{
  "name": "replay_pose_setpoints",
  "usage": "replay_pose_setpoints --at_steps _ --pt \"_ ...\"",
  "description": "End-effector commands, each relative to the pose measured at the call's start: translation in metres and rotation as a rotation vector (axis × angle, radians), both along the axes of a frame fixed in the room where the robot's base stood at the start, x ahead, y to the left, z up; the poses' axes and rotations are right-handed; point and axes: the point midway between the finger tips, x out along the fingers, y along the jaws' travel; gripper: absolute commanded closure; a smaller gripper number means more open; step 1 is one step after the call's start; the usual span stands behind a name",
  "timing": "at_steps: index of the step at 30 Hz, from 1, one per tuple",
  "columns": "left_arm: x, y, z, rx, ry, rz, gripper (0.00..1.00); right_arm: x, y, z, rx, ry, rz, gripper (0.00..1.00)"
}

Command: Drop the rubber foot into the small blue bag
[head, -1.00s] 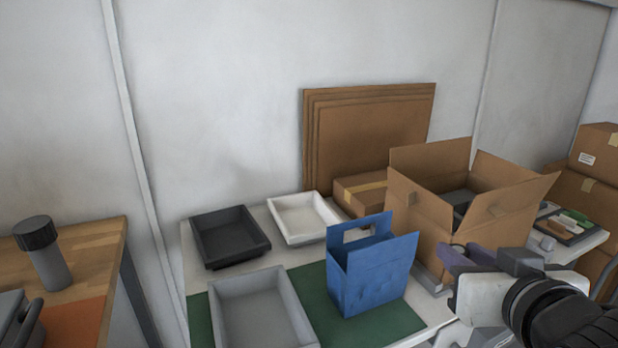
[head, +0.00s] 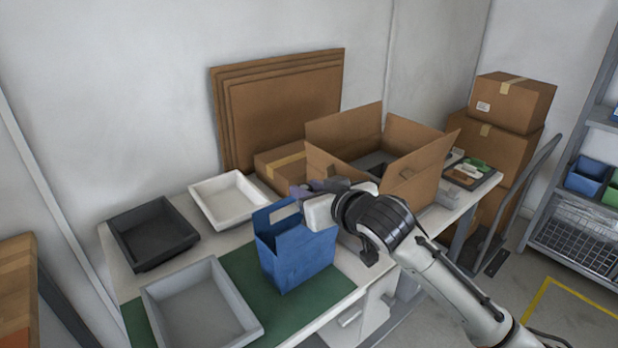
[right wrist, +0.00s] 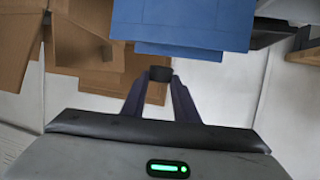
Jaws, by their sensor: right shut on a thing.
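The small blue bag (head: 297,258) stands upright on the green mat, open at the top, with a handle cut-out at its back. In the right wrist view the blue bag (right wrist: 182,25) fills the top middle. My right gripper (head: 300,191) is at the bag's upper rim; in the head view its fingers overlap the top of the bag's back. In the right wrist view my right gripper (right wrist: 160,88) is shut on a small dark rubber foot (right wrist: 160,74) at its fingertips. The foot is hidden in the head view. My left gripper is not in view.
A grey tray (head: 243,321), a black tray (head: 122,262) and a white tray (head: 199,210) share the table. A large open cardboard box (head: 432,165) stands right of the bag, behind my right arm. Flat cardboard sheets (head: 285,110) lean on the wall.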

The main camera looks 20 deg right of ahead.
Motion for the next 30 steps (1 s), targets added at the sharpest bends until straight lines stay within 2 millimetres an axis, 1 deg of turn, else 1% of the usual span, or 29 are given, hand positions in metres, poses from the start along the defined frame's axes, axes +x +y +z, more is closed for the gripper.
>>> replay_pose_setpoints --at_steps 1,7,12,18,19,22,30 --pt "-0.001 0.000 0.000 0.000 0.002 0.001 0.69 -0.001 0.000 -0.007 -0.001 0.004 0.000 0.94" --pt "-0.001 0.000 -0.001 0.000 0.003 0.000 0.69 0.000 0.000 -0.023 0.000 0.001 -0.001 0.94" --pt "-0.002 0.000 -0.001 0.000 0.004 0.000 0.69 0.000 0.000 -0.027 0.000 0.000 -0.001 0.94" --pt "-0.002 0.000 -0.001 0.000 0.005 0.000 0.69 0.000 0.000 -0.026 0.000 0.000 -0.001 0.94" --pt "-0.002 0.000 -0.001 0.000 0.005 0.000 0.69 0.000 0.000 -0.026 0.000 0.000 -0.001 0.68" --pt "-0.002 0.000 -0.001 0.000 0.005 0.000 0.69 0.000 0.000 -0.026 0.000 0.000 -0.001 0.51" --pt "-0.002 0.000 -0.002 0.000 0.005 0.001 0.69 -0.001 0.000 -0.026 0.000 0.000 -0.001 0.51"
